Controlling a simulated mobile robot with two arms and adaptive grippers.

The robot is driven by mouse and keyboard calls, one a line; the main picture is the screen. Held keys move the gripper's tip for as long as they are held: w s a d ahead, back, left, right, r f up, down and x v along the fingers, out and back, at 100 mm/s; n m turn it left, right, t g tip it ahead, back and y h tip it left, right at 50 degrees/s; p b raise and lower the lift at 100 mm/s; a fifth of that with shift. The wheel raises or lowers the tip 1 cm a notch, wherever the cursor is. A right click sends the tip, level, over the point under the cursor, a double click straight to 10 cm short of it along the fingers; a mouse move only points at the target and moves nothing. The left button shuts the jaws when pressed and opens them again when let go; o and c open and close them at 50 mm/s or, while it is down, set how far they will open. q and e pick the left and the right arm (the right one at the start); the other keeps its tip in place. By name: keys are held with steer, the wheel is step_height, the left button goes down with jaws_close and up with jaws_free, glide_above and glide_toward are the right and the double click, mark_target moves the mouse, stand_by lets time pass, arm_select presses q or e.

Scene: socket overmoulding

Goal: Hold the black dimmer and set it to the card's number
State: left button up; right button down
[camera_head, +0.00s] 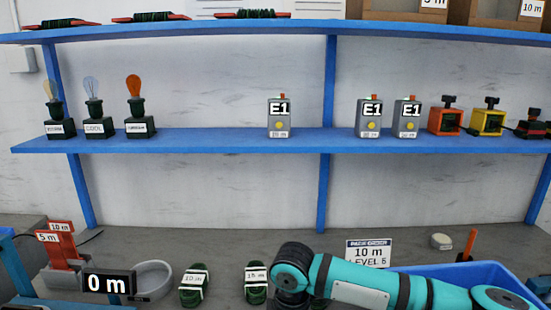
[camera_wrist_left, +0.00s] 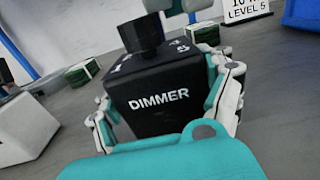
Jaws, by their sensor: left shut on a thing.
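The black dimmer (camera_wrist_left: 155,110), with DIMMER in white on its face, is held in my left gripper (camera_wrist_left: 165,88) in the left wrist view. The fingers close on its left and right sides. Its round black knob (camera_wrist_left: 140,33) stands on top, with white numbers partly visible around it; the setting cannot be read. The dimmer and both grippers are outside the head view.
A blue bin (camera_head: 440,270) is at the lower right, behind a teal arm link of mine. Green cable coils (camera_head: 193,285), a grey round dish (camera_head: 153,280) and a 0 m display (camera_head: 107,284) are at the lower left. A blue shelf (camera_head: 230,141) holds lamps and several boxes.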

arm_select(q)
steer(key=shift+d+r, duration=0.1)
steer(key=shift+r, duration=0.05)
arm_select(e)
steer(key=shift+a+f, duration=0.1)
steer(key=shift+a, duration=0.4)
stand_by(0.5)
arm_select(q)
steer(key=shift+d, duration=0.2)
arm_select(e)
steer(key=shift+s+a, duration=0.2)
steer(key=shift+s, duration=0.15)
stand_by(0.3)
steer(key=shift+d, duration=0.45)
arm_select(q)
steer(key=shift+a, duration=0.25)
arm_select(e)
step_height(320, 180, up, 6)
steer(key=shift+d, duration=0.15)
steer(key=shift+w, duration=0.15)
